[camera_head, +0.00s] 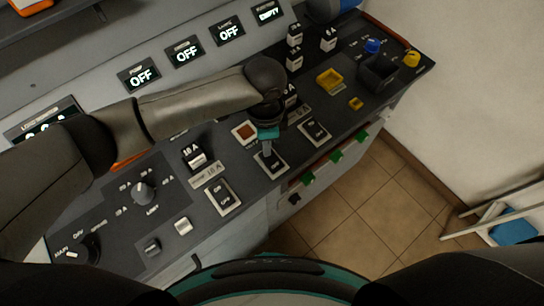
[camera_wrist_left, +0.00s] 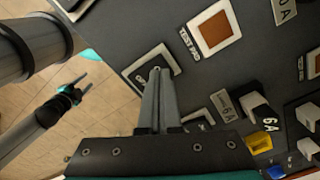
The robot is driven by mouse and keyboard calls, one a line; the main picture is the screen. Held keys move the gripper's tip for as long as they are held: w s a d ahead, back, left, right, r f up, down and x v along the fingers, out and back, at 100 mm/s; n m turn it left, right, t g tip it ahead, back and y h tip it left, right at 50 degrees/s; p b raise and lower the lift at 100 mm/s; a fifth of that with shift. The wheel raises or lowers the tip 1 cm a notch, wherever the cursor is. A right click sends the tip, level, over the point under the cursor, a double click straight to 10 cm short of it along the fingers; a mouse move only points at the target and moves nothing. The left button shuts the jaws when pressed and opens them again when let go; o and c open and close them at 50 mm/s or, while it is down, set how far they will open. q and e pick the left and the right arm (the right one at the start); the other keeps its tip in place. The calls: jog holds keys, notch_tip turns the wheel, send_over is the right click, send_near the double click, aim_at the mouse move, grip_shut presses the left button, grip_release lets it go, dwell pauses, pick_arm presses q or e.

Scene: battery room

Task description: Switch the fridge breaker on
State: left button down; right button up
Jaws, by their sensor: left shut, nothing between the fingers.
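My left gripper (camera_head: 268,150) is shut and empty, pointing down at a rocker breaker (camera_head: 272,164) in a pale frame on the dark panel. In the left wrist view its fingertips (camera_wrist_left: 157,72) cover part of this breaker (camera_wrist_left: 135,71), so its marking is mostly hidden. I cannot tell if they touch. Other rocker breakers sit left (camera_head: 223,196) and right (camera_head: 315,131) of it. Three displays (camera_head: 185,53) read OFF; their small headings are too blurred to tell which is the fridge's. My right gripper (camera_wrist_left: 79,88) shows in the left wrist view, away from the panel, fingers apart.
The tiled floor (camera_head: 350,215) is open to the right; a folding chair-like frame (camera_head: 495,220) stands by the wall.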

pick_arm(q)
jog(key=shift+f, duration=0.55)
jog(key=shift+r, duration=0.1)
notch_tip(320, 180, up, 7)
jog(key=p, duration=0.8)
dwell(0.3)
dwell(0.4)
